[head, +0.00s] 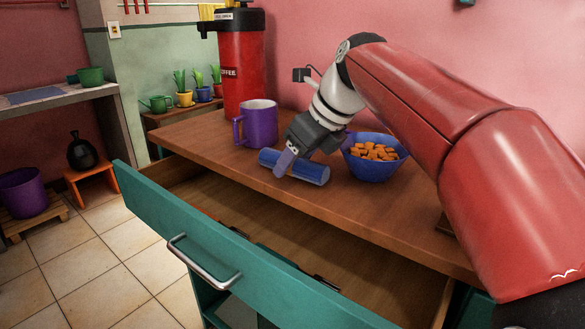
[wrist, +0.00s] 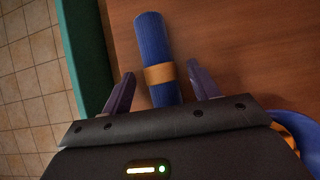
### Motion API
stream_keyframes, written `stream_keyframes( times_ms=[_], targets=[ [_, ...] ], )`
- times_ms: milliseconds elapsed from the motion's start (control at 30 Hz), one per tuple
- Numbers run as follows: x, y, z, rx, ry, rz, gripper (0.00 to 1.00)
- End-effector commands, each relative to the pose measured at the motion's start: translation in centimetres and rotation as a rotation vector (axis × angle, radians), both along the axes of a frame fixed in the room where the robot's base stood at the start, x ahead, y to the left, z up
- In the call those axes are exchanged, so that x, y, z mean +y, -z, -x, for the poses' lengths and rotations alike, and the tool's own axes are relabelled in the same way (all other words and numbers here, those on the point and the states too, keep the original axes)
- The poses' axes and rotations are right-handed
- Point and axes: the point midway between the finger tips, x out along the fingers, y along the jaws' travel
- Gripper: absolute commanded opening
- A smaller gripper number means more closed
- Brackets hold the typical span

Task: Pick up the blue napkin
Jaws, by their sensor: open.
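The blue napkin (head: 308,172) is a rolled cylinder lying on the wooden counter top, between the purple mug and the blue bowl. In the wrist view the rolled napkin (wrist: 152,42) has a tan band around its middle. My gripper (head: 283,172) is at the napkin, and one finger hides part of it in the head view. In the wrist view my gripper (wrist: 162,82) is open, with one finger on each side of the napkin near the band. A gap shows between the napkin and each finger. The napkin's near end is hidden behind the gripper body.
A purple mug (head: 259,124) stands left of the napkin. A blue bowl (head: 375,170) of orange pieces stands close on the right. A teal drawer (head: 230,258) is pulled open in front of the counter. A red coffee dispenser (head: 242,70) stands behind.

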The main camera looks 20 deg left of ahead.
Motion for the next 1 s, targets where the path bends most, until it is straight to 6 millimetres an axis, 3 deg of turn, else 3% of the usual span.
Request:
stream_keyframes(
  times_ms=[267,667,1000],
  targets=[
    [0.24,0.38,-0.12,-0.001,0.001,-0.001,0.6],
    [0.22,0.35,-0.11,-0.002,0.0,0.0,0.12],
    [0.23,0.09,-0.13,-0.003,0.0,-0.001,0.12]
  ],
)
